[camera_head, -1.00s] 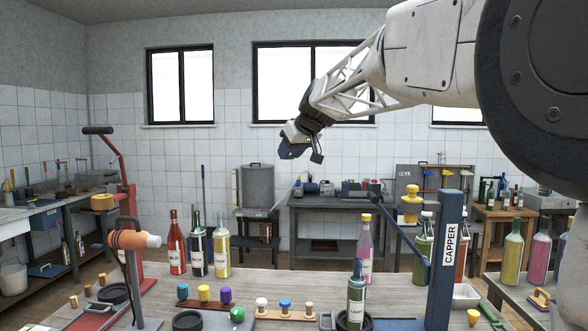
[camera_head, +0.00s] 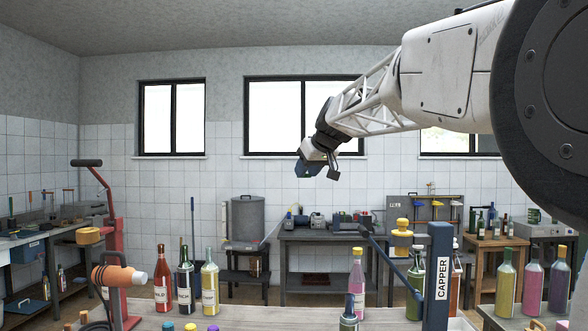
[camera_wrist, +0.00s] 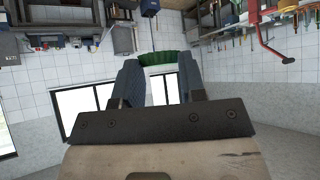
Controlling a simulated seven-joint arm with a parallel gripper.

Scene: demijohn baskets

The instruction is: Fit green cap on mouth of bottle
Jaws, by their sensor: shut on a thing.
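My gripper (camera_head: 319,172) is high in the air in front of the far window, well above the bench. In the wrist view its two blue-grey fingers (camera_wrist: 160,66) are shut on a green ribbed cap (camera_wrist: 158,57) at their tips. The cap cannot be made out in the head view.
A blue post marked CAPPER (camera_head: 438,275) with a lever stands right of the bottle, near a pink bottle (camera_head: 357,280). Red (camera_head: 164,283), dark (camera_head: 185,284) and yellow (camera_head: 209,286) bottles stand left. The air around my gripper is clear.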

